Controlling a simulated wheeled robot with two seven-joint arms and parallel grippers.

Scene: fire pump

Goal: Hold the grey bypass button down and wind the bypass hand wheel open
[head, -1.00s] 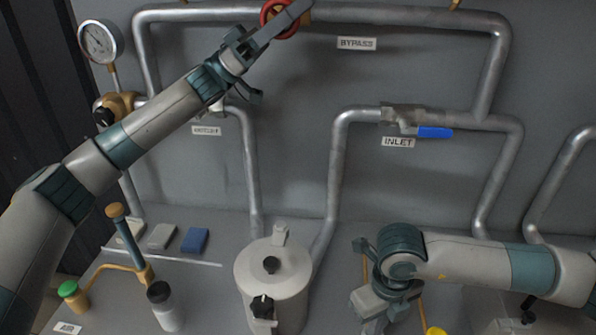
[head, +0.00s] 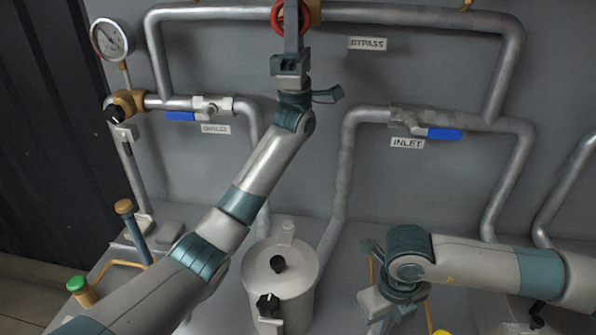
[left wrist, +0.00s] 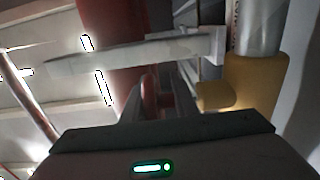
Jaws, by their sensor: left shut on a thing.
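The red bypass hand wheel (head: 277,17) sits on the upper pipe at the top edge of the head view, left of the BYPASS label (head: 367,44). My left gripper (head: 291,30) reaches up to it and is shut on it. In the left wrist view the wheel's red rim (left wrist: 115,25) shows at the fingers, beside the brass valve body (left wrist: 255,85). My right gripper (head: 378,305) points down at the lower middle, right of the grey pot. Its fingertips are hard to make out. I cannot make out the grey bypass button; the area under the right gripper is hidden.
A grey lidded pot (head: 283,262) stands between my arms. The blue-handled inlet valve (head: 430,133) and outlet valve (head: 200,110) are on the pipes. A pressure gauge (head: 110,38) is at upper left. A green-capped post (head: 78,287) stands at lower left.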

